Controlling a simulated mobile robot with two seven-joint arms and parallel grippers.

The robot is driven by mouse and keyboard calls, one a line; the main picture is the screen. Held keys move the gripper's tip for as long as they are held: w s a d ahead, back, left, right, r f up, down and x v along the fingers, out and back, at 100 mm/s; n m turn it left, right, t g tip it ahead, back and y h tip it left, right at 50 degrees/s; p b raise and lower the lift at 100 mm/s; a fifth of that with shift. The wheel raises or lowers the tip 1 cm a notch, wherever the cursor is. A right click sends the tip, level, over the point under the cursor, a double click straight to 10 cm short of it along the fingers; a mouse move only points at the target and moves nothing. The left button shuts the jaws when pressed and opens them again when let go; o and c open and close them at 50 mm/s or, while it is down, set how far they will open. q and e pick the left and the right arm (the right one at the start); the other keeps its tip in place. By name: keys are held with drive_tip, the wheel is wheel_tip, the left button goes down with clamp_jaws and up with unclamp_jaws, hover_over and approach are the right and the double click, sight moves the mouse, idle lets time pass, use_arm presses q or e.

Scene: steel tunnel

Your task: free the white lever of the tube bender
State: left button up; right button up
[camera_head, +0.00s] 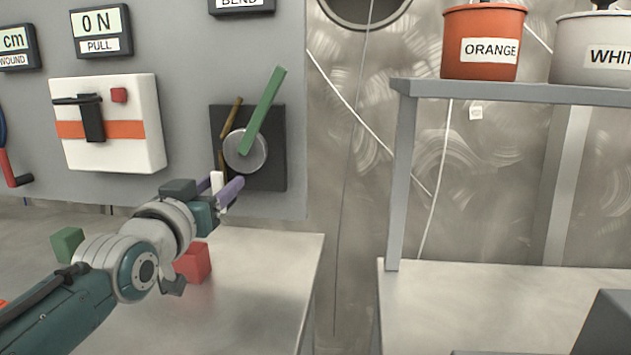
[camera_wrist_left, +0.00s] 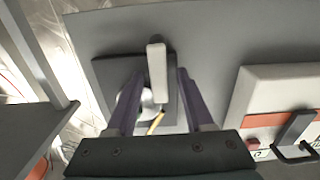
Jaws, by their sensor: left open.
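The tube bender is a black plate (camera_head: 279,135) on the grey wall panel, with a round metal disc (camera_head: 243,158), a green lever (camera_head: 264,112) slanting up to the right and a brown lever (camera_head: 232,119). The white lever (camera_head: 217,180) shows low on its left side, partly hidden by my fingers. My left gripper (camera_head: 219,186) is open, with its purple fingers on either side of the white lever. In the left wrist view the lever (camera_wrist_left: 157,75) stands between the open fingers, with a visible gap on each side. My right gripper is not in view.
A white box (camera_head: 148,105) with an orange band and black handle sits left of the bender. A red block (camera_head: 194,262) is on the metal table (camera_head: 262,262) below. At right, a shelf (camera_head: 510,92) holds an orange pot (camera_head: 483,25) and a white pot (camera_head: 590,70).

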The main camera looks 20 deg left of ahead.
use_arm(q)
drive_tip(key=p+v, duration=0.2)
drive_tip(key=v, duration=0.8)
drive_tip(key=shift+a, duration=0.1)
drive_tip(key=s+d+r+m+g+h+p, duration=0.1)
drive_tip(key=s+d+m+g+h+p, duration=0.1)
drive_tip(key=s+d+g+p, duration=0.75)
drive_tip(key=s+d+r+m+g+h+p, duration=0.2)
drive_tip(key=s+d+m+g+h+p, duration=0.15)
drive_tip(key=s, duration=1.05)
wheel_tip(320, 180, up, 37)
drive_tip(key=p, duration=3.6)
drive_tip(key=shift+a+n+g+y+p, duration=0.25)
drive_tip(key=shift+n+g+y+p, duration=0.1)
drive_tip(key=shift+g+y, duration=0.1)
drive_tip(key=shift+r, duration=0.1)
